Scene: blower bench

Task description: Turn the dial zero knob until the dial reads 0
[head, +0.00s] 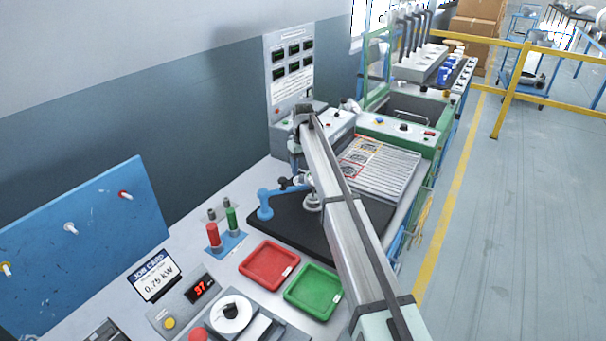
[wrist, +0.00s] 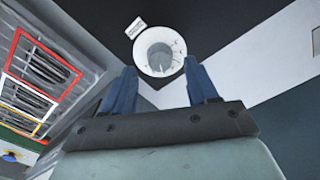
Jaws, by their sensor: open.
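My gripper (wrist: 160,85) shows in the wrist view with its two blue fingers apart and nothing between them. Just beyond the fingertips is a round white disc with a grey centre (wrist: 160,50), which looks like the knob on its ring. It has fine marks, and a small white label (wrist: 135,28) sits beside it, too small to read. I cannot tell the reading. In the head view my arm covers part of the blue stand (head: 266,203) on the black plate (head: 283,232). My fingers cannot be made out there.
A red tray (head: 269,265) and a green tray (head: 313,292) lie in front of the plate. A red display reading 37 (head: 201,289) and a white disc with a black knob (head: 231,313) are nearer.

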